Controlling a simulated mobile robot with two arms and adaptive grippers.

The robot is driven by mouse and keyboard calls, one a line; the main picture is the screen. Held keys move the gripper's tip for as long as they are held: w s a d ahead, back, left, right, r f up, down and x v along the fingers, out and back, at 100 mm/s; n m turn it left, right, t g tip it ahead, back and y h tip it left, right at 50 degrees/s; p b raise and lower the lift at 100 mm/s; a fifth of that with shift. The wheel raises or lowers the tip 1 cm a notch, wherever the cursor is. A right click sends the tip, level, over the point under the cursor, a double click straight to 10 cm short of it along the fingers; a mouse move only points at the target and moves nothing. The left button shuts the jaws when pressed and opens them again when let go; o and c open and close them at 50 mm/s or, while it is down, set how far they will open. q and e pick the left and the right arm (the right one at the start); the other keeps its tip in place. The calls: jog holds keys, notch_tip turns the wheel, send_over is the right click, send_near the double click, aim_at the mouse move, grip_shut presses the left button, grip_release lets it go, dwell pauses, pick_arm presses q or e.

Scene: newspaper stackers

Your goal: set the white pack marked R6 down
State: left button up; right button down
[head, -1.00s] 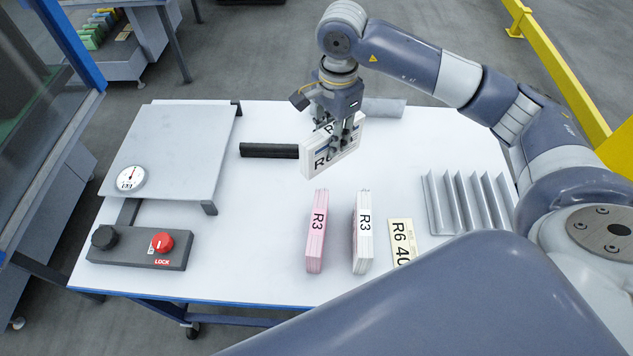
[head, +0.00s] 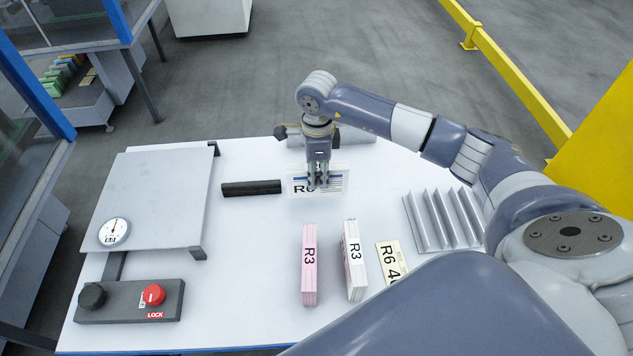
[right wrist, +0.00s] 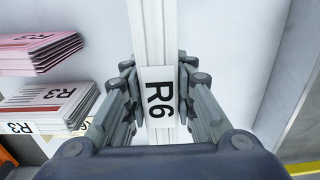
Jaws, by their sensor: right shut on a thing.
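The white pack marked R6 (head: 334,189) is upright in my right gripper (head: 318,183), at the back middle of the white table. Its printed face is toward the head camera. The right wrist view shows the gripper (right wrist: 158,95) shut, with a finger on each side of the white pack (right wrist: 157,50) and the R6 label facing up between them. Whether the pack's lower edge touches the table cannot be told. My left gripper is not in view.
A pink pack R3 (head: 309,265) and a white pack R3 (head: 354,262) stand in front, beside a cream R6 40 card (head: 390,262). A grey finned rack (head: 440,225) is at right, a black bar (head: 251,188) left of the held pack. A scale plate (head: 155,200) and a control box (head: 130,302) fill the left.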

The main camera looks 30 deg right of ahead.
jog(key=shift+f, duration=1.85)
jog(key=c, duration=1.3)
grip_release()
jog(key=shift+s, duration=0.1)
